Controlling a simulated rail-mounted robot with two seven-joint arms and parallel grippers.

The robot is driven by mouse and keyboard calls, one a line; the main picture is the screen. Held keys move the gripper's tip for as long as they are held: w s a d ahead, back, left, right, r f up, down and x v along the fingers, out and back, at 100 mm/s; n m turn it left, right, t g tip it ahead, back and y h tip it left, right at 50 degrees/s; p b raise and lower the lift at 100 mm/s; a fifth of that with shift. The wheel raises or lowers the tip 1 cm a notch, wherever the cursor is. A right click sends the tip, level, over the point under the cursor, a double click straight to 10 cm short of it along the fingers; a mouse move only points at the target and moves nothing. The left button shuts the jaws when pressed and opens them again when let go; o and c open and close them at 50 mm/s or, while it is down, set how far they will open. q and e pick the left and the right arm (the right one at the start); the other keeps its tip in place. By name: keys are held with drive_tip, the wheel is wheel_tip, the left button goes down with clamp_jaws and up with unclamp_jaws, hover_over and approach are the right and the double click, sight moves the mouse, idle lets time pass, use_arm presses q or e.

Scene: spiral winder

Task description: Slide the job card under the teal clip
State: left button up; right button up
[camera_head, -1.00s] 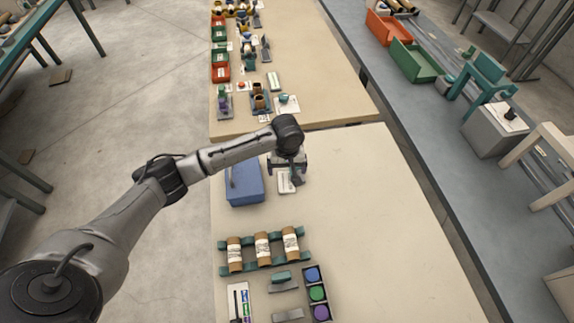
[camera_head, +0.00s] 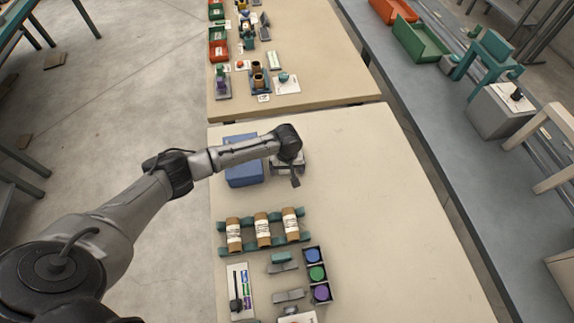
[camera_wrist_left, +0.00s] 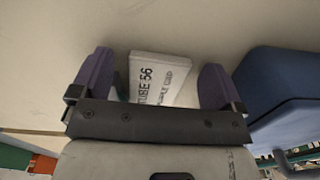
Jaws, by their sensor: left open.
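The job card (camera_wrist_left: 160,80) is a white printed card, lettered "TUBE 56", lying on the bench beside the blue box. In the left wrist view it sits between the two purple-padded fingers of my left gripper (camera_wrist_left: 157,88), which is open around it without a visible grip. In the head view my left gripper (camera_head: 293,174) is low over the bench and hides most of the card. The teal clip (camera_head: 281,258) sits on a small grey base nearer me, below the tube rack. My right gripper does not show.
The blue box (camera_head: 243,173) stands just left of my gripper; it also shows in the left wrist view (camera_wrist_left: 283,85). A teal rack with brown tubes (camera_head: 263,230) lies between gripper and clip. A tray of coloured discs (camera_head: 317,272) is right of the clip. The bench's right side is clear.

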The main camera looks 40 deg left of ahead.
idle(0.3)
use_arm(q)
drive_tip(key=c, duration=1)
drive_tip(key=shift+w+a, duration=0.15)
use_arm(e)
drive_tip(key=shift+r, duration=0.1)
